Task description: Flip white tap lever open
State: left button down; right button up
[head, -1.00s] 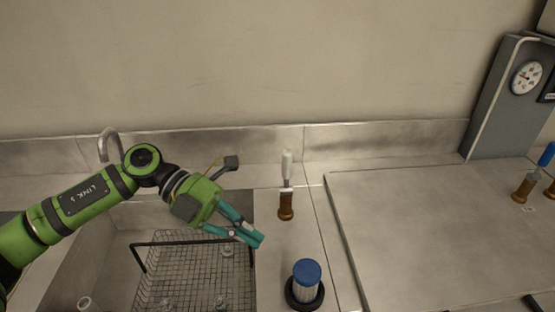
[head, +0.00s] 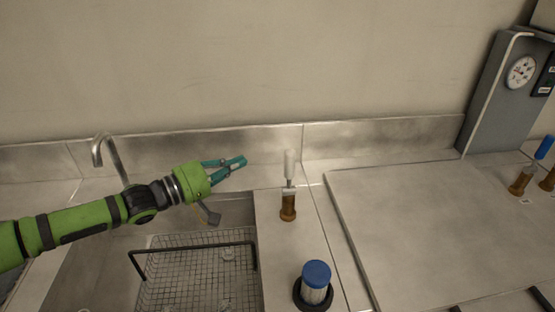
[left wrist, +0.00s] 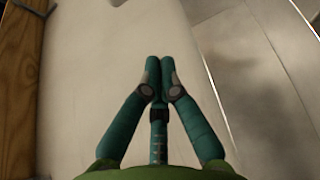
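The white tap lever (head: 290,163) stands upright on top of a brown tap body (head: 288,207), on the steel counter right of the sink. My left gripper (head: 243,160) is left of the lever at about its height in the picture, with a visible gap between them. Its teal fingers point right toward the lever. In the left wrist view the fingertips (left wrist: 159,66) are together with nothing between them. A brown piece (left wrist: 20,85) runs along the left edge there; I cannot tell whether it is the tap body. My right gripper is out of view.
A wire basket (head: 195,275) sits in the sink below my arm. A curved faucet (head: 107,150) stands at the left. A blue-capped cylinder (head: 315,280) is in front of the tap. A grey gauge panel (head: 500,95) and a blue-handled tap (head: 530,175) are at the right.

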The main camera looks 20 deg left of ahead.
aim_at(289, 174)
pick_arm(q)
jog(key=shift+a+f+n, duration=0.15)
jog(key=shift+f+n, duration=0.1)
jog(key=shift+n, duration=0.15)
jog(key=shift+w, duration=0.1)
jog(key=w+d+p, duration=0.4)
jog(key=d, duration=0.4)
jog(key=shift+w+d, duration=0.15)
jog(key=shift+d, duration=0.1)
dwell(0.4)
